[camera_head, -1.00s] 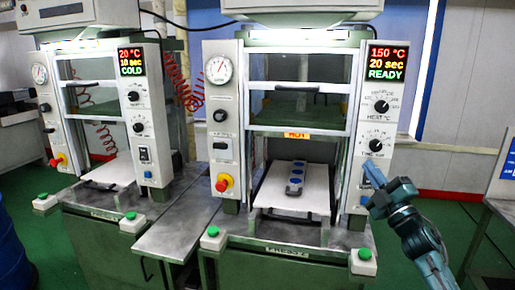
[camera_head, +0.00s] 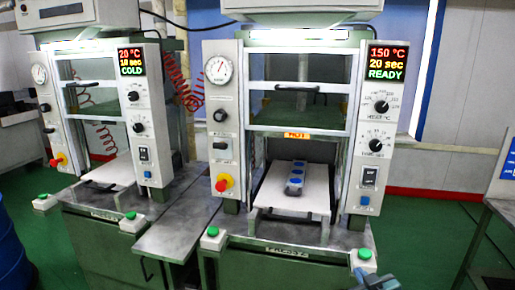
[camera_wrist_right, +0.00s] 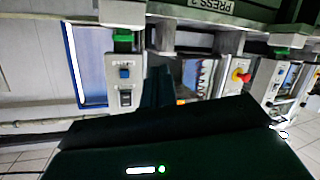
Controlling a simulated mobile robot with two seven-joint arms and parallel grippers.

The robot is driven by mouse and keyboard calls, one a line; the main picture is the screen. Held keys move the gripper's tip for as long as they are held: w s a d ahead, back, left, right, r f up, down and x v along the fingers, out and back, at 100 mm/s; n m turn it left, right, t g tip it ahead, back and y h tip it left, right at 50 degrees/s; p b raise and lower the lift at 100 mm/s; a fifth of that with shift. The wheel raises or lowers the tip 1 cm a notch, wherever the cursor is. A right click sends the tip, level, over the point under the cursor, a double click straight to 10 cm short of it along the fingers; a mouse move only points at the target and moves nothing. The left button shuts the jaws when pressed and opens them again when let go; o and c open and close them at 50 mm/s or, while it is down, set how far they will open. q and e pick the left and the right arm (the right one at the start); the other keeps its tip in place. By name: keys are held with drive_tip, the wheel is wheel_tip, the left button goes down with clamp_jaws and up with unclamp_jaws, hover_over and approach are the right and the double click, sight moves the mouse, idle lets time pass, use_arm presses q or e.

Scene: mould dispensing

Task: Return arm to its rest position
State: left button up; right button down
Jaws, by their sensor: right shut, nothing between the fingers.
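My right gripper (camera_head: 362,276) shows only as a small blue-grey tip and part of the arm at the bottom edge of the head view, low in front of the right press. It is shut and empty. My left gripper is not in view.
A grey strip with blue discs (camera_head: 295,177) lies on the right press's pale tray (camera_head: 310,195). A green button box (camera_head: 363,261) is close to my right gripper. The left press (camera_head: 95,130) reads COLD. A side table (camera_head: 503,208) stands at the right edge.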

drive_tip(key=s+a+f+g+y, duration=0.1)
drive_tip(key=s+a+f, duration=0.2)
drive_tip(key=s, duration=0.6)
drive_tip(key=s+a+f+g+y, duration=0.1)
drive_tip(key=s+a+f, duration=0.3)
drive_tip(key=s, duration=0.6)
drive_tip(key=s+a+f+g, duration=0.2)
drive_tip(key=s+a, duration=0.3)
drive_tip(key=s, duration=0.4)
drive_tip(key=shift+s+a+f+m+y, duration=0.25)
drive_tip(key=shift+f+m+y, duration=0.15)
drive_tip(key=shift+f, duration=0.45)
